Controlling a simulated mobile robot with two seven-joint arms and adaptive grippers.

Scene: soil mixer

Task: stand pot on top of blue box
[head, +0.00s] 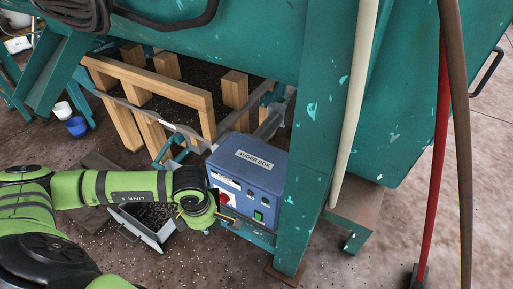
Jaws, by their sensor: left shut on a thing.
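The blue box (262,176), labelled AUGER BOX, is fixed beside a green metal leg, with a red switch and a green button on its front. Its top looks bare. A blue pot (77,127) and a white pot (62,110) are at the far left; I cannot tell which is the task's pot. My left gripper (207,212) is just left of the box's front, mostly hidden by my green wrist. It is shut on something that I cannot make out. My right gripper is not in view.
The green machine (253,45) fills the top and right. A pale pole (354,105), a red pole (440,150) and a brown pole (459,140) stand at right. Wooden posts and beams (150,81) are behind. A grey tray (151,236) is below my wrist.

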